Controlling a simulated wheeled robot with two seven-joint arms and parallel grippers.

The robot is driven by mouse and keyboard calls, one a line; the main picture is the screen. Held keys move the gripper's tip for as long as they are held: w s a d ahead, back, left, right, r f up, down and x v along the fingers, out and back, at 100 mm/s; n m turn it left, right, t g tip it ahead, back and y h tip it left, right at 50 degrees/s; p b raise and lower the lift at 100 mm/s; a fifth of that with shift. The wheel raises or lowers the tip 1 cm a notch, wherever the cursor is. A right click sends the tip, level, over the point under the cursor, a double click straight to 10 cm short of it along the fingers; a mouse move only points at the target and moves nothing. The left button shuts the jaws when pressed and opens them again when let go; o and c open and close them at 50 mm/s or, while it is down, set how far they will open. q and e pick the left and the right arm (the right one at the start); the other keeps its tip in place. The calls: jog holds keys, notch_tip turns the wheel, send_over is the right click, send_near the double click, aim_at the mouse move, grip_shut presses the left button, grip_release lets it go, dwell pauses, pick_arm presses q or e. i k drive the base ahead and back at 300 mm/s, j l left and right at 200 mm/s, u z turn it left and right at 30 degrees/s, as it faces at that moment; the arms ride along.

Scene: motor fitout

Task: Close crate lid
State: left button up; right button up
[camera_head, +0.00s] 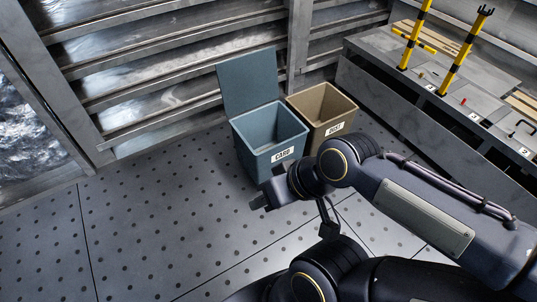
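A blue-grey crate (254,152) with a white label on its front stands on the floor near the middle of the head view. Its lid (248,82) is open and stands upright at the back of the crate. The inside of the crate shows, and I see nothing in it. My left gripper is not in view.
A brown open bin (322,110) with a label stands close beside the crate on the right. A grey workbench (400,88) with yellow-black posts (462,50) is at the right. Metal slatted walls (170,60) rise behind. The dotted floor (150,230) at the left is clear.

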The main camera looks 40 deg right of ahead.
aim_at(247, 82)
jog(key=z, duration=1.35)
jog(key=i+l+z, duration=0.1)
jog(key=i+z, duration=0.2)
jog(key=i, duration=0.65)
jog(key=i+j+z, duration=0.25)
jog(key=i, duration=0.7)
jog(key=l, duration=0.1)
